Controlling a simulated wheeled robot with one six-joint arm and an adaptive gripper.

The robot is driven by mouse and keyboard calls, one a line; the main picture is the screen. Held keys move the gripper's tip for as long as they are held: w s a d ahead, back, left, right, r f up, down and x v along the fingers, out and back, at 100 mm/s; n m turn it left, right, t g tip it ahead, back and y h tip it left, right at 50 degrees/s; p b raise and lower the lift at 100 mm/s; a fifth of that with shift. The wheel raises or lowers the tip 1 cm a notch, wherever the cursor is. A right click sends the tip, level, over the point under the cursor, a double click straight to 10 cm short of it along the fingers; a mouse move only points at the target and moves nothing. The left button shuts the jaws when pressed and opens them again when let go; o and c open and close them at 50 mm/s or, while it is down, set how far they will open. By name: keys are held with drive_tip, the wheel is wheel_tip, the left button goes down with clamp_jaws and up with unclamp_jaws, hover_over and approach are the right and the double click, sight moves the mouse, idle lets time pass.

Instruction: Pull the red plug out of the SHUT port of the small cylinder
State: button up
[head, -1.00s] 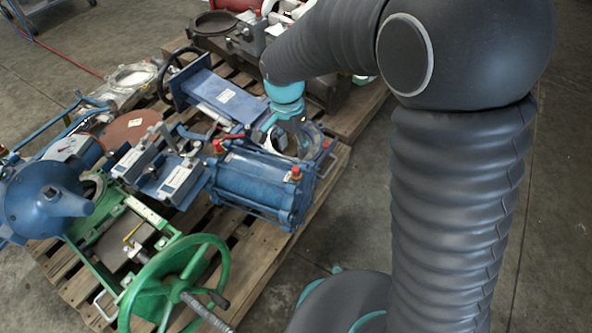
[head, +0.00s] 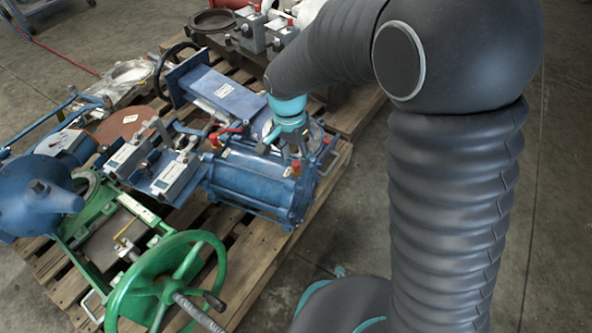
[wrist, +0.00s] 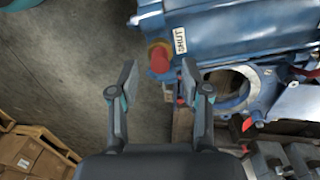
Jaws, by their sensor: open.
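The small blue cylinder (head: 250,182) lies on a pallet in the head view, and its blue body (wrist: 235,30) fills the top right of the wrist view. A white SHUT label (wrist: 180,40) is on it. Beside the label is the red plug (wrist: 159,60) on a brass-coloured fitting; it also shows in the head view (head: 296,167). My gripper (wrist: 159,82) is open, its two fingers apart on either side of the plug in the picture. Nothing is between the pads. In the head view my gripper (head: 291,152) is just above the plug. Contact cannot be told.
Another red plug (head: 213,138) sits at the cylinder's other end. A green handwheel (head: 172,285), grey boxes and a blue actuator (head: 40,195) crowd the pallet. Cardboard boxes (wrist: 30,155) stand at the wrist view's lower left. Bare floor lies right of the pallet.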

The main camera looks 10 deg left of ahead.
sight(294, 162)
drive_tip(key=shift+d+f+b, duration=0.1)
drive_tip(key=shift+f+b, duration=0.35)
drive_tip(key=shift+f, duration=0.75)
drive_tip(key=shift+c, duration=0.3)
clamp_jaws()
drive_tip(key=shift+r, duration=0.1)
idle(0.4)
drive_tip(key=shift+a+r+p, duration=0.15)
drive_tip(key=shift+r+p, duration=1.05)
drive_tip(key=shift+r, duration=0.3)
drive_tip(key=shift+a+r+p, duration=0.1)
drive_tip(key=shift+r+p, duration=1.1)
drive_tip(key=shift+r, duration=0.25)
